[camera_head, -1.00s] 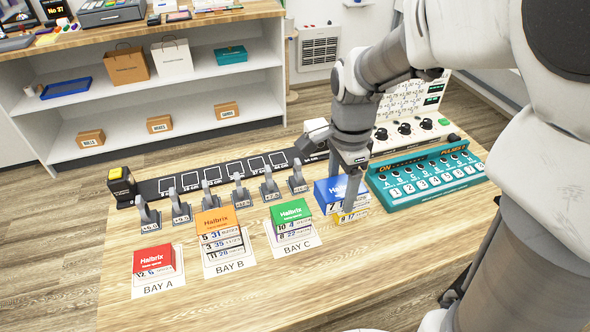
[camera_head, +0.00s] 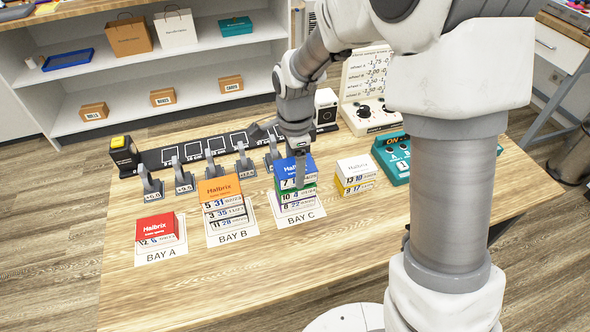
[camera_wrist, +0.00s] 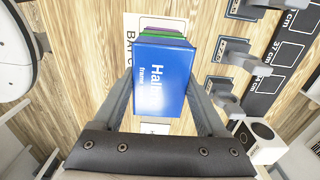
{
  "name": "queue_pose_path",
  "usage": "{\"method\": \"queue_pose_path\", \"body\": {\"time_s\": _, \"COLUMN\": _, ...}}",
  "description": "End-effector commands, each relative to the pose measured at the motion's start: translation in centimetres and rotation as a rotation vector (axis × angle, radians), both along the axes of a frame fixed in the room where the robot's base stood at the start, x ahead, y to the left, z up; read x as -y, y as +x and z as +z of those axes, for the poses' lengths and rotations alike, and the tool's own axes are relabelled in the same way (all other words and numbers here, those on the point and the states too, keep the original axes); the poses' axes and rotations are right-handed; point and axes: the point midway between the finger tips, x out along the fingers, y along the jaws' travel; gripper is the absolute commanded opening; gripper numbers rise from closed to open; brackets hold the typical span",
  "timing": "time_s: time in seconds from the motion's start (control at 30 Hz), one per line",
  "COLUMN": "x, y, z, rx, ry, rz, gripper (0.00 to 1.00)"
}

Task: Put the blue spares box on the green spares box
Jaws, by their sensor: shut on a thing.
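The blue spares box (camera_head: 288,167) is between the fingers of my gripper (camera_head: 299,168), which is shut on it. It is directly over the green spares box (camera_head: 312,186) at Bay C. No clear gap shows between the two, but I cannot tell whether they touch. The green box tops a stack with a purple box (camera_head: 284,209) under it. In the wrist view the blue box (camera_wrist: 163,80) fills the space between my fingers (camera_wrist: 160,95). It hides most of the stack beyond; a green edge (camera_wrist: 164,31) shows past its far side.
A red box (camera_head: 156,227) stands at Bay A and an orange-topped stack (camera_head: 218,189) at Bay B. A white box (camera_head: 354,166) on a yellow one is right of Bay C. Grey levers (camera_head: 244,165) stand behind the bays; a teal console (camera_head: 392,157) is at right. The table front is clear.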

Motion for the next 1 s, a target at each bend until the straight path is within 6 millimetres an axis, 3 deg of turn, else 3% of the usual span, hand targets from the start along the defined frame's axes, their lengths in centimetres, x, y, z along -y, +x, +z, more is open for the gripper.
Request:
{"method": "queue_pose_path", "body": {"time_s": 0.07, "x": 0.0, "y": 0.0, "z": -1.0, "rx": 0.0, "ry": 0.0, "rz": -0.001, "gripper": 0.14}}
{"method": "queue_pose_path", "body": {"time_s": 0.43, "x": 0.0, "y": 0.0, "z": -1.5, "rx": 0.001, "ry": 0.0, "rz": 0.0, "gripper": 0.14}}
{"method": "queue_pose_path", "body": {"time_s": 0.47, "x": 0.0, "y": 0.0, "z": -1.5, "rx": 0.001, "ry": 0.0, "rz": 0.0, "gripper": 0.76}}
{"method": "queue_pose_path", "body": {"time_s": 0.6, "x": 0.0, "y": 0.0, "z": -1.4, "rx": 0.0, "ry": 0.0, "rz": 0.0, "gripper": 1.0}}
{"method": "queue_pose_path", "body": {"time_s": 0.87, "x": 0.0, "y": 0.0, "z": -1.2, "rx": 0.001, "ry": 0.0, "rz": 0.0, "gripper": 1.0}}
{"method": "queue_pose_path", "body": {"time_s": 1.0, "x": 0.0, "y": 0.1, "z": 0.0, "rx": 0.005, "ry": 0.0, "rz": 0.0, "gripper": 1.0}}
